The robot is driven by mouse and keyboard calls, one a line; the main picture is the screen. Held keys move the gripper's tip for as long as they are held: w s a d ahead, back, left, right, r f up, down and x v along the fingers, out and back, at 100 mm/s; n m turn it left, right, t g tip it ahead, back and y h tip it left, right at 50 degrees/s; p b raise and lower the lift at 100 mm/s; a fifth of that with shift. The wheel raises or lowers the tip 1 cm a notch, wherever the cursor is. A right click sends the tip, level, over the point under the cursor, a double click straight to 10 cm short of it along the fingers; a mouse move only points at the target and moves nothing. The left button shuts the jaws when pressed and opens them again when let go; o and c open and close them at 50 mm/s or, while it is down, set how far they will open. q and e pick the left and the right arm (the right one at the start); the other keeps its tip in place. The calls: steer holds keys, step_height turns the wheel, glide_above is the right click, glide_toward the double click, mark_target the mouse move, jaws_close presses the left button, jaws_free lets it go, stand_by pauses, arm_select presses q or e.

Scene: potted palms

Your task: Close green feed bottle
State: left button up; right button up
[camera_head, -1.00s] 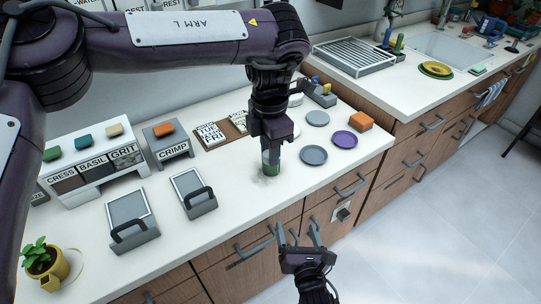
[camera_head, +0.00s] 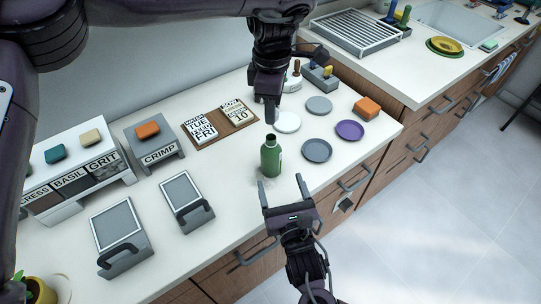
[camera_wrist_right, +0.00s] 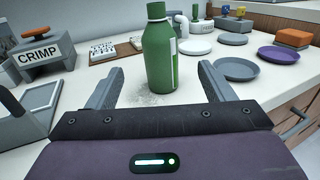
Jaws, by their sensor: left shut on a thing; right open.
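The green feed bottle (camera_head: 271,158) stands upright on the counter, with a dark top.
Grey plates (camera_head: 316,150), a purple plate (camera_head: 349,130) and a white plate (camera_head: 287,122) lie to the bottle's right. Two grey trays with handles (camera_head: 187,198) and the CRIMP block (camera_head: 158,150) are left. The counter (camera_head: 235,185) is clear around the bottle.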

mark_target(270, 149)
arm_select(q)
steer(key=shift+w+f, duration=0.15)
steer(key=shift+w, duration=0.05)
arm_select(e)
steer(key=shift+w+a+f, duration=0.1)
steer(key=shift+w, duration=0.35)
steer(key=x, duration=1.1)
steer(key=shift+w, duration=0.25)
arm_select(q)
steer(key=shift+w, duration=0.1)
steer(key=shift+a, duration=0.1)
arm_select(e)
steer(key=c, duration=1.5)
arm_select(q)
steer(key=shift+f, duration=2.5)
arm_select(e)
steer(key=shift+o, duration=0.2)
arm_select(q)
steer(key=shift+f, duration=0.9)
steer(key=shift+f, duration=0.55)
